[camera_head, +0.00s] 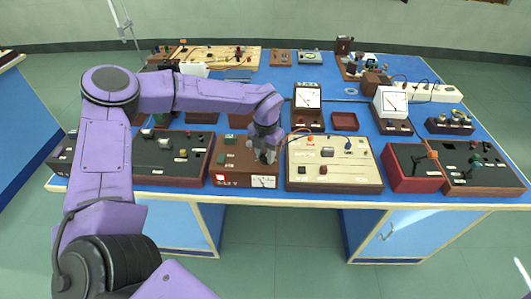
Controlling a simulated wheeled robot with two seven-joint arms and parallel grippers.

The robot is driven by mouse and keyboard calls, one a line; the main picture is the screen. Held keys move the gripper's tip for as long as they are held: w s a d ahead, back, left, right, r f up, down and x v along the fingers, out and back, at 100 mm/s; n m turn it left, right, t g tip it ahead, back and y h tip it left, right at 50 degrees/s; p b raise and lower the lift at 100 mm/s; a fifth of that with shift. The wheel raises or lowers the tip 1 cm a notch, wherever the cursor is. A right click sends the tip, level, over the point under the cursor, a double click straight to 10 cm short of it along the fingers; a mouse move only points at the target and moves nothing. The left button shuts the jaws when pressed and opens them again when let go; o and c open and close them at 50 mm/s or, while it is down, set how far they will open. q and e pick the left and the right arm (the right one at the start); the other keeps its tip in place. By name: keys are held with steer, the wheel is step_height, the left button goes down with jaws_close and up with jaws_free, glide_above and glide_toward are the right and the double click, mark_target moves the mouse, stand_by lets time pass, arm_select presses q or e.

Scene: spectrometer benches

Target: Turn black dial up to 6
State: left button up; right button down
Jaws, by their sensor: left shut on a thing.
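A brown power supply box (228,160) stands at the front edge of the blue bench, with a red-lit switch, a "0-12 V" label and a white meter (263,181) on its front. My left gripper (264,157) points down onto the right part of the box's top. Its fingers are shut on a small dark knob, which looks like the black dial. The fingers hide most of the dial, and its scale marks and setting cannot be read. My right gripper is not in view.
A cream panel (333,178) with knobs stands close on the right, with an orange lead beside my gripper. A dark panel (182,172) stands close on the left. A red box (412,181) is farther right.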

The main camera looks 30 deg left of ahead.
arm_select(q)
steer(key=shift+w+r, duration=0.1)
steer(key=shift+r, duration=0.05)
steer(key=o, duration=1)
steer(key=shift+o, duration=0.2)
step_height(320, 180, up, 10)
steer(key=b, duration=0.2)
steer(key=shift+r, duration=0.25)
steer(key=shift+f, duration=0.1)
